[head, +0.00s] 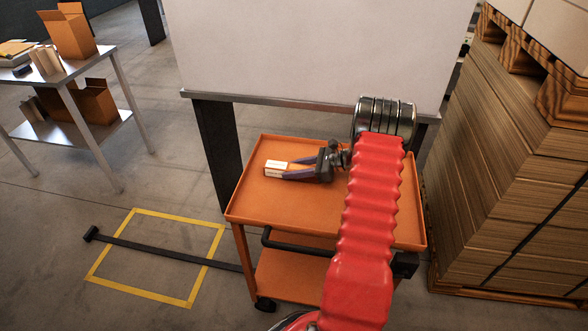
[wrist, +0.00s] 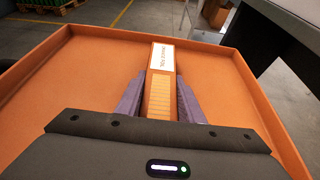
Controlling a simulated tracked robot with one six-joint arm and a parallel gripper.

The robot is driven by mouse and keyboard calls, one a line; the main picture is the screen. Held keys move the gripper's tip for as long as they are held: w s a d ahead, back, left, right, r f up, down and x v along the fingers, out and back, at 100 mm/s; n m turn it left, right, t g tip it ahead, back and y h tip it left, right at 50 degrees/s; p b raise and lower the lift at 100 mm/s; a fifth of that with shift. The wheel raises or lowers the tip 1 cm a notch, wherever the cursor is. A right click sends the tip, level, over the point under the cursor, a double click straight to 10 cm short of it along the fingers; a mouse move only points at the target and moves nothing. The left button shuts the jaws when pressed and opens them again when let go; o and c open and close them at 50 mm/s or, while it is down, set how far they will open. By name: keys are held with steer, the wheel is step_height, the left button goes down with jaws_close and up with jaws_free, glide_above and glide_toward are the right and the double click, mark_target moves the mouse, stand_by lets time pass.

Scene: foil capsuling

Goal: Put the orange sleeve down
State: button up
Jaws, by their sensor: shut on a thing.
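The orange sleeve (head: 276,168) is a small box with a white printed panel on its far part. In the wrist view the sleeve (wrist: 161,88) shows an orange striped face towards me, with the white panel beyond. My gripper (head: 287,170) is shut on it, one purple finger along each side; the fingers also show in the wrist view (wrist: 160,92). The sleeve is over the left part of the orange cart's top tray (head: 268,212). I cannot tell whether its underside touches the tray. The fingers hide part of its sides.
The tray has a raised rim and is otherwise bare. A white panel (head: 320,45) stands behind the cart. A tall cardboard stack (head: 505,170) is close at right. A metal table (head: 75,68) with boxes stands at left. A yellow floor outline (head: 137,289) lies left of the cart.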

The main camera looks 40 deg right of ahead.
steer(key=o, duration=1.1)
steer(key=shift+r, duration=0.1)
steer(key=v, duration=1.2)
steer(key=shift+a, duration=0.1)
